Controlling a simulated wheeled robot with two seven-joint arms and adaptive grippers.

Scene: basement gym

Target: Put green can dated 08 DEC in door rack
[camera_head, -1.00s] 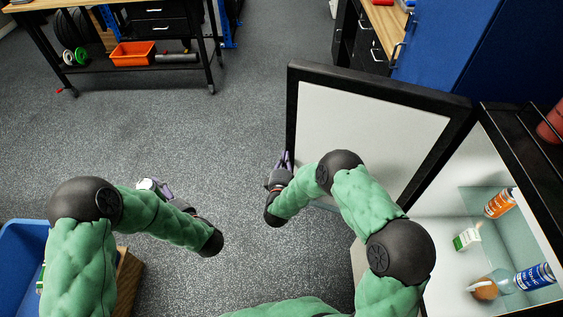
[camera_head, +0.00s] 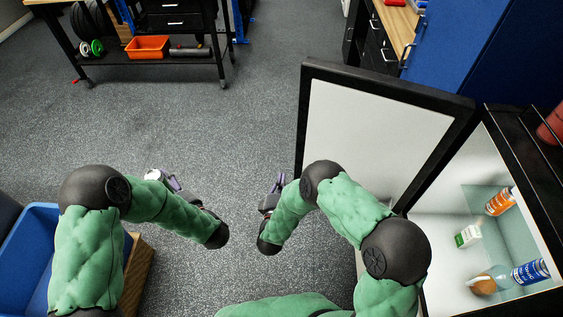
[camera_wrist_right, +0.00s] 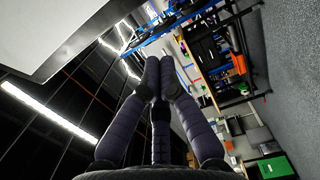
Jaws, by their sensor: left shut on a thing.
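My left gripper (camera_head: 166,180) is shut on a can (camera_head: 153,175), out over the floor at left. Only the can's pale top shows; its colour and date cannot be read. My right gripper (camera_head: 276,183) is left of the open fridge door (camera_head: 365,130), apart from it. In the right wrist view its fingers (camera_wrist_right: 160,66) are together with nothing between them. The door shows a plain white face with a black frame; no rack can be made out, and its lower part is behind my right arm.
The open fridge (camera_head: 440,235) at right holds an orange-labelled bottle (camera_head: 499,201), a green-and-white carton (camera_head: 468,235), a blue-labelled bottle (camera_head: 530,272) and a brown round item (camera_head: 483,286). A blue bin (camera_head: 28,250) is at lower left. The floor between my grippers is clear.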

